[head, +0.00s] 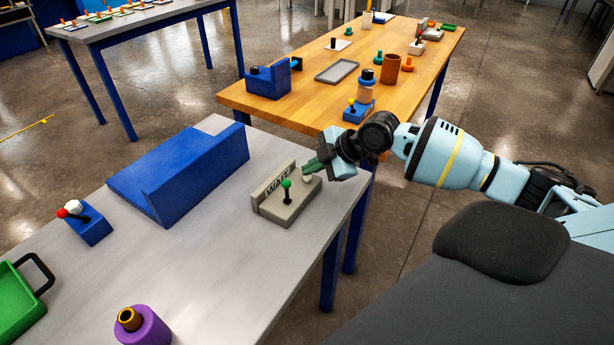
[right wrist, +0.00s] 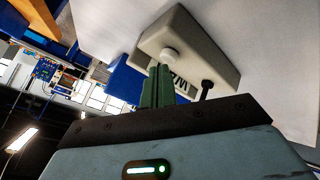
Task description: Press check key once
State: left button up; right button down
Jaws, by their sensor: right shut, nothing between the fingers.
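A beige box (head: 287,205) with an upright plate reading "WAIT" (head: 275,178) stands on the grey table. A green-topped lever (head: 286,188) rises from the box, and a pale round key (head: 307,179) sits at its far right end. My right gripper (head: 311,166) is shut and empty, its green fingers pointing at the key from the right. In the right wrist view the fingertips (right wrist: 160,70) are just by the pale key (right wrist: 169,54). I cannot tell whether they touch it. The box (right wrist: 190,45) fills the space beyond. My left gripper is not in view.
A blue angled stand (head: 180,170) is left of the box. A blue block with red and white knobs (head: 86,226), a green tray (head: 20,305) and a purple cylinder (head: 144,328) are also on the grey table. A wooden table (head: 310,105) with several parts stands behind.

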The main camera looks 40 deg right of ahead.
aim_at(312, 181)
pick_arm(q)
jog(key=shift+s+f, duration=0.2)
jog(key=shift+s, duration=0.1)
pick_arm(e)
jog(key=shift+f, duration=0.5)
dwell(0.6)
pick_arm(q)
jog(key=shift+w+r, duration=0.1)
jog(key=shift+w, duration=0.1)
pick_arm(e)
jog(key=shift+r, duration=0.1)
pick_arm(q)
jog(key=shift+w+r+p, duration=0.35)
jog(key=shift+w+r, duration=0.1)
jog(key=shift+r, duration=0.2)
pick_arm(e)
jog(key=shift+r, duration=0.85)
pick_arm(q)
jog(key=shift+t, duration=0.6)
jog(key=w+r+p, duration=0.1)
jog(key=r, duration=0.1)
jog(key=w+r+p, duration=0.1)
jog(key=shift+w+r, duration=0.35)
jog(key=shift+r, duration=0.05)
pick_arm(e)
notch_tip(312, 181, up, 5)
jog(key=shift+f, duration=0.1)
